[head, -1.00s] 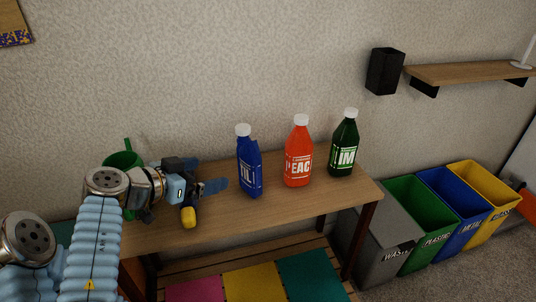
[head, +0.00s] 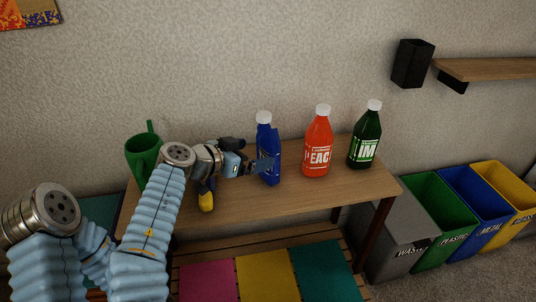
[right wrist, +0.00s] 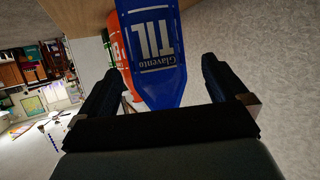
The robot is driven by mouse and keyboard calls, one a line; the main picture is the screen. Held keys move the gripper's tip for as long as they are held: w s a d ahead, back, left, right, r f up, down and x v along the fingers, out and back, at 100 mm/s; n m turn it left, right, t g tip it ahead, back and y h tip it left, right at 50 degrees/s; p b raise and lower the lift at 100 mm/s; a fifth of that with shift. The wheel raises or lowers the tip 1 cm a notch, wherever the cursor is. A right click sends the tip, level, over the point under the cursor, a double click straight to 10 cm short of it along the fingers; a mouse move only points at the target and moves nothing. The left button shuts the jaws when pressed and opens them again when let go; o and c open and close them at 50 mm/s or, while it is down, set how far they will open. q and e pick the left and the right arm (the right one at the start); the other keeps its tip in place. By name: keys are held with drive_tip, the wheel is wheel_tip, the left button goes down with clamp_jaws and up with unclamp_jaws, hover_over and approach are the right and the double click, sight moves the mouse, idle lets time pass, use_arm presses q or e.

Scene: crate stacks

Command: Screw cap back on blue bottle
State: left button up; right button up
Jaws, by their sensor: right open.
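The blue bottle (head: 269,150) stands upright on the wooden table, with a white cap (head: 264,117) on its top. My right gripper (head: 262,166) is open and its fingers reach the bottle's side from the left. In the right wrist view the blue bottle (right wrist: 152,45) appears upside down, ahead of and between the two spread fingers (right wrist: 158,85). I cannot tell whether a finger touches it. The cap is not visible in that view. My left gripper is not in view.
An orange-red bottle (head: 318,143) and a dark green bottle (head: 366,137) stand to the right, both white-capped. A yellow and dark object (head: 206,197) lies below my right gripper. A green watering can (head: 142,152) is at the left. Bins (head: 437,212) stand right of the table.

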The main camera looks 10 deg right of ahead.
sight(264, 153)
drive_tip(key=shift+d, duration=0.1)
drive_tip(key=p+x, duration=0.1)
drive_tip(key=x, duration=0.4)
drive_tip(key=shift+s+d+f, duration=0.1)
idle(0.4)
drive_tip(key=c, duration=0.6)
